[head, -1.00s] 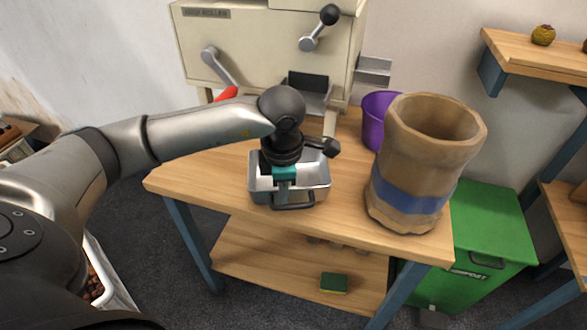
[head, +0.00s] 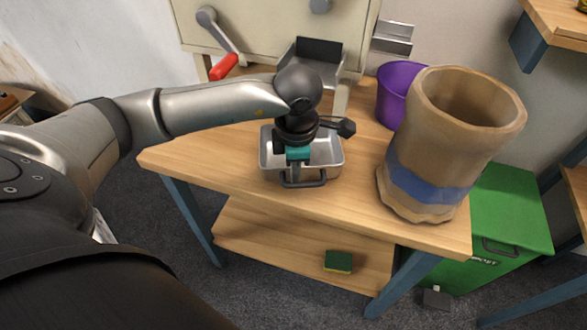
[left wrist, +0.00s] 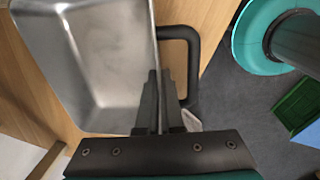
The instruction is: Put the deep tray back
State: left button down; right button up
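The deep tray (head: 333,174) is a silver metal tray with a dark loop handle (head: 303,184) on its near side. It sits on the wooden table below the machine's chute; it also fills the upper left of the left wrist view (left wrist: 95,65). My left gripper (head: 296,172) points down at the tray's near wall. In the left wrist view its fingers (left wrist: 159,75) are close together at the tray's rim, beside the handle (left wrist: 191,65), and look shut on the rim. The tray's inside looks empty there. My right gripper is not in view.
The cream machine (head: 270,25) with a red-gripped lever (head: 223,67) stands behind the tray. A purple bucket (head: 397,100) and a tall brown sack with a blue band (head: 450,140) stand to the right. A sponge (head: 338,261) lies on the lower shelf. A green bin (head: 510,215) stands at right.

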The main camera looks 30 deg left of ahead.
pick_arm(q)
jog(key=shift+f, duration=0.1)
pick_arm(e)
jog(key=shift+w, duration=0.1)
pick_arm(q)
jog(key=c, duration=1.4)
grip_release()
jog(key=shift+c, duration=0.2)
jog(key=o, duration=0.4)
jog(key=shift+c, duration=0.2)
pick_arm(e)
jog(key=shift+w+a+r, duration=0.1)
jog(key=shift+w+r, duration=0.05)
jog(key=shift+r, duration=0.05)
pick_arm(q)
notch_tip(320, 180, up, 12)
jog(key=s+p, duration=0.1)
jog(key=p, duration=0.2)
jog(key=shift+d+p, duration=0.3)
jog(key=shift+d, duration=0.15)
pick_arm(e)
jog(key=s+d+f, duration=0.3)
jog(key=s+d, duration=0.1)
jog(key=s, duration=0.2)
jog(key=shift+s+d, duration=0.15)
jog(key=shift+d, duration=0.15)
pick_arm(q)
jog(key=shift+s, duration=0.15)
